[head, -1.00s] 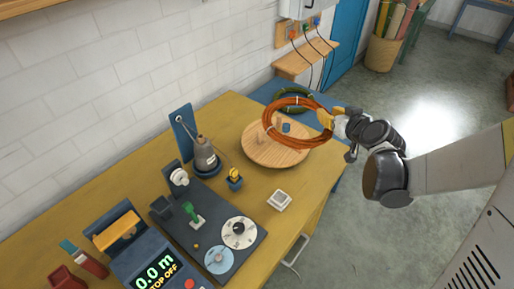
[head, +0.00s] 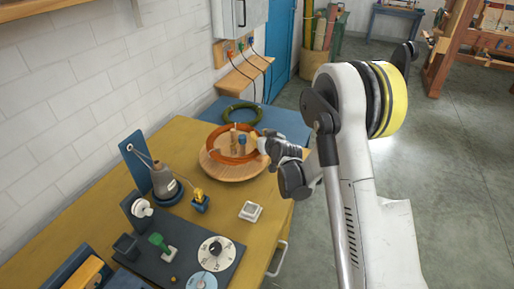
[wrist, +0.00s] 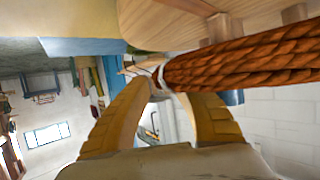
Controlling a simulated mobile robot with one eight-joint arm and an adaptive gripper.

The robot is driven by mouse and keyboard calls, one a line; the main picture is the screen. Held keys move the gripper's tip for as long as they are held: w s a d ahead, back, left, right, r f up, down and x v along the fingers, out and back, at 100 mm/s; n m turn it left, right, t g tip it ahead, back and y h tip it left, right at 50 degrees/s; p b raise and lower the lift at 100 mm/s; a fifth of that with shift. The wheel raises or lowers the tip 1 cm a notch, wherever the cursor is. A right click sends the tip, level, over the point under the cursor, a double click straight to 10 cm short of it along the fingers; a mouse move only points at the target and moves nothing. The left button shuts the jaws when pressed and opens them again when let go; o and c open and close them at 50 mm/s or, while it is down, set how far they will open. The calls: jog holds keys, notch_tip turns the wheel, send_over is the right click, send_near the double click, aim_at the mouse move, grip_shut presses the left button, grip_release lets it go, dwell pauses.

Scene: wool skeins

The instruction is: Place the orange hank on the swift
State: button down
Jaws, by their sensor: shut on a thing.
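The orange hank (head: 212,136) is a ring of rope-like wool over the swift, a round wooden disc (head: 232,174) with upright pegs (head: 233,137). In the head view the pegs show within the ring. How far the hank is down on them is not clear. My gripper (head: 259,145) is shut on the hank's right side. In the wrist view the yellow fingers (wrist: 165,88) meet at the hank (wrist: 245,60), which crosses close before the pegs (wrist: 220,28); the disc (wrist: 150,22) is at the top. Much of the far ring is out of that view.
A green hank (head: 241,114) lies on a blue surface behind the swift. A grey cone on a stand (head: 164,181), a small yellow-topped blue block (head: 200,201) and a white square dish (head: 250,211) stand on the yellow table (head: 110,205). The wall is at the left.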

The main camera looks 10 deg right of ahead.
notch_tip(320, 180, down, 4)
jog(key=shift+r+b, duration=0.15)
jog(key=shift+b, duration=0.6)
jog(key=shift+r, duration=0.1)
jog(key=c, duration=1.2)
grip_release()
